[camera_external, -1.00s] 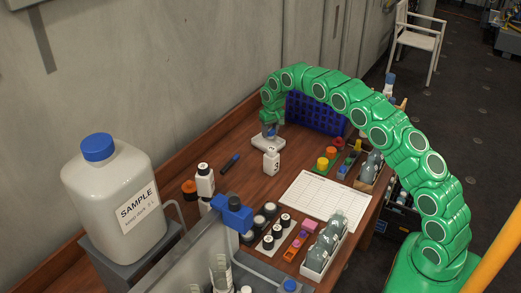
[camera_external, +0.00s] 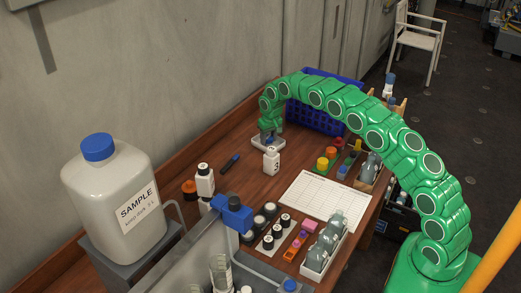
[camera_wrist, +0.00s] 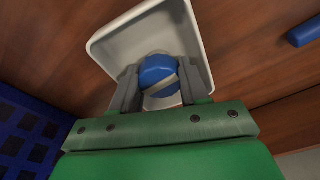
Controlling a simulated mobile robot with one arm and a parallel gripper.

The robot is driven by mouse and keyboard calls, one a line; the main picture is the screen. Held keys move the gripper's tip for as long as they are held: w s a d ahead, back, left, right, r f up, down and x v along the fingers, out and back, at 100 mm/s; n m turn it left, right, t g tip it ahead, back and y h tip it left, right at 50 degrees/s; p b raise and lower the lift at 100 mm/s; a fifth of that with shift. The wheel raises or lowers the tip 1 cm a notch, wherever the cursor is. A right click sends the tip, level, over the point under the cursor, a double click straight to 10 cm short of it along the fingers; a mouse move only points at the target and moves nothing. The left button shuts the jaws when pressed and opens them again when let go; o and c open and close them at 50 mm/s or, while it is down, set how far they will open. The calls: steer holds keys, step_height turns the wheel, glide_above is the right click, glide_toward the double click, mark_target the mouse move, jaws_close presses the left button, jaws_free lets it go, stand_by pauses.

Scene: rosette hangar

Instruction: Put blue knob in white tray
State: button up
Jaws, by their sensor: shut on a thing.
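The blue knob (camera_wrist: 158,72) shows in the wrist view between the two grey fingers of my gripper (camera_wrist: 158,88). My gripper is shut on it. The white tray (camera_wrist: 120,42) lies beneath, and the knob appears over its inside. I cannot tell whether the knob touches the tray floor. In the external view my gripper (camera_external: 271,138) is low over the white tray (camera_external: 259,144) at the back of the table, and the knob is too small to make out there.
A blue crate (camera_external: 318,116) stands close behind my arm. A dark blue pen-like item (camera_external: 230,162) lies to the left. A paper sheet (camera_external: 322,200) and several small parts fill the front.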

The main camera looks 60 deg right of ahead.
mark_target(270, 139)
steer(key=o, duration=0.7)
steer(key=shift+o, duration=0.2)
step_height(270, 139, up, 12)
steer(key=s, duration=0.1)
steer(key=s+a+r+n, duration=0.1)
steer(key=s+a+r, duration=0.8)
steer(key=s, duration=0.3)
steer(key=s+a+r+n+g, duration=0.15)
steer(key=s+a, duration=0.25)
steer(key=s, duration=0.4)
steer(key=s+a+r, duration=0.3)
steer(key=s+a, duration=0.1)
steer(key=s, duration=0.3)
steer(key=s+a+f+n, duration=0.1)
steer(key=s+a, duration=0.1)
steer(key=s, duration=0.9)
steer(key=s+a+f+g, duration=0.1)
steer(key=s+a+f, duration=0.1)
steer(key=s, duration=0.9)
steer(key=s+a+f+n, duration=0.1)
steer(key=s+a, duration=0.3)
steer(key=s, duration=0.8)
steer(key=shift+a+f+n+y, duration=0.15)
steer(key=shift+n+y, duration=0.15)
steer(key=shift+n, duration=0.05)
steer(key=shift+g, duration=0.25)
